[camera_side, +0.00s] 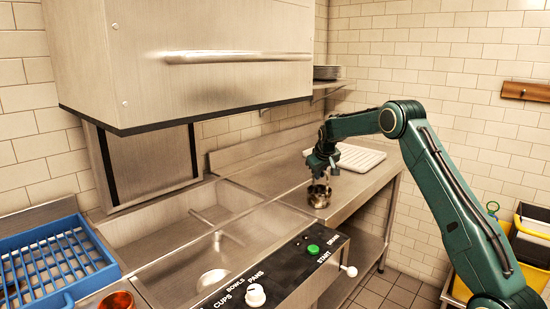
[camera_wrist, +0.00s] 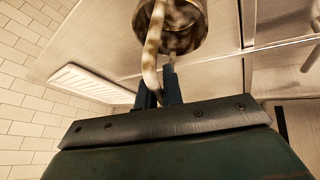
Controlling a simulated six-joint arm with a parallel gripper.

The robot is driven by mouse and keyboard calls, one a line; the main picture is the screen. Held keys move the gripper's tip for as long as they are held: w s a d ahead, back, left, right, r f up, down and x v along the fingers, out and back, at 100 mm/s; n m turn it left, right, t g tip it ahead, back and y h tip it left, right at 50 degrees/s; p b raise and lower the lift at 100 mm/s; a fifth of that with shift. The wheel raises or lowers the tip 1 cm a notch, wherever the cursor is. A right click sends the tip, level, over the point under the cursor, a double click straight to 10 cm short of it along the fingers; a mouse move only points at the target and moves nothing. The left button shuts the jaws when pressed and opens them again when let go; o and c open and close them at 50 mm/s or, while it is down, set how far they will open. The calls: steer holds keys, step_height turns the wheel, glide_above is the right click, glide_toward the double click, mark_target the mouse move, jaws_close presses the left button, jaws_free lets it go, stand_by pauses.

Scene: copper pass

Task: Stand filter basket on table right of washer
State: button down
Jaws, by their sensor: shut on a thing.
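The filter basket (camera_side: 319,194) is a small metal cylinder at the left part of the steel table (camera_side: 345,200) right of the washer. In the wrist view the basket (camera_wrist: 188,42) shows at the top, with a curved pale handle or rim strip running down to my fingers. My gripper (camera_side: 321,170) is above the basket in the side view, pointing down. In the wrist view my gripper (camera_wrist: 160,85) is shut on the basket's handle. The basket looks upright and at or just above the table top; I cannot tell whether its base touches. The washer (camera_side: 190,60) has its hood raised.
A white ribbed tray (camera_side: 348,157) lies on the table behind the basket. The washer's control panel (camera_side: 290,265) is in front. A blue rack (camera_side: 50,262) stands at the left. Plates (camera_side: 327,72) sit on a wall shelf. The table right of the basket is clear.

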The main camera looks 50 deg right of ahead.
steer(key=shift+f, duration=0.1)
steer(key=c, duration=1.5)
jaws_free()
steer(key=shift+c, duration=0.2)
steer(key=shift+s+a+r, duration=0.2)
steer(key=shift+a+r, duration=0.05)
steer(key=shift+r, duration=0.4)
steer(key=v, duration=1)
steer(key=shift+a+r, duration=0.2)
steer(key=shift+r, duration=0.1)
steer(key=shift+s, duration=0.15)
